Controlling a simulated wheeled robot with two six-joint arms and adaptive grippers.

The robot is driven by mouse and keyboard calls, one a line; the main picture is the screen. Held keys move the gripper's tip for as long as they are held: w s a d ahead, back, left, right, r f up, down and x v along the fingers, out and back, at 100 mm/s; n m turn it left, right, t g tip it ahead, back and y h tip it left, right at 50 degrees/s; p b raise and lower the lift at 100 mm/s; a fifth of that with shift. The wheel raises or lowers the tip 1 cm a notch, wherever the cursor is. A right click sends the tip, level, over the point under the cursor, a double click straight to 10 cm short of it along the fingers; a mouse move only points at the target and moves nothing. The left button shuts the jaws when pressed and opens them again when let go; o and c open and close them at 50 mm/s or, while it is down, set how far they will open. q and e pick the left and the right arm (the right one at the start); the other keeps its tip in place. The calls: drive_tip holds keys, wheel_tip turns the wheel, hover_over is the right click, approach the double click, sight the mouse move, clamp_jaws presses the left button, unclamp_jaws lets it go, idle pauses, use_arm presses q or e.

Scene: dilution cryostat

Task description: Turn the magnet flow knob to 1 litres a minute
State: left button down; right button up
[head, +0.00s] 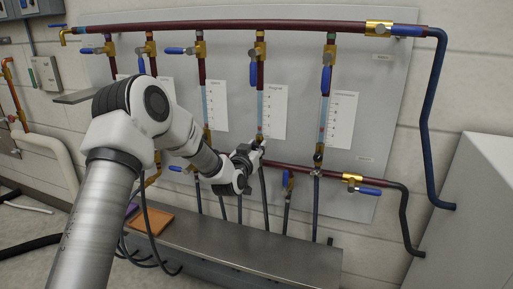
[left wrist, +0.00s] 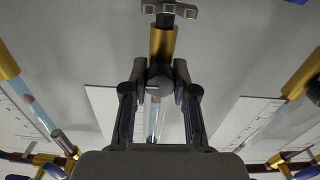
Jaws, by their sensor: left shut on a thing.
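In the left wrist view the two fingers are closed on a small round grey knob (left wrist: 158,84), one finger on each side. A brass fitting (left wrist: 162,43) sits just above the knob in that view. The gripper mostly hides the knob in the head view. The float reading in the tube cannot be made out. My right gripper is not in view.
More flow tubes with scale cards stand on both sides, such as the right card (head: 341,120). Blue-handled valves, including one above the middle tube (head: 253,73), stick out from the panel (head: 385,110). Hoses hang below, over a metal bench (head: 250,252).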

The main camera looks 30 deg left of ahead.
use_arm(q)
drive_tip(key=n, duration=0.4)
drive_tip(key=shift+b, duration=0.3)
drive_tip(key=c, duration=0.9)
unclamp_jaws()
drive_tip(key=v, duration=1.2)
drive_tip(key=shift+a+f, duration=0.1)
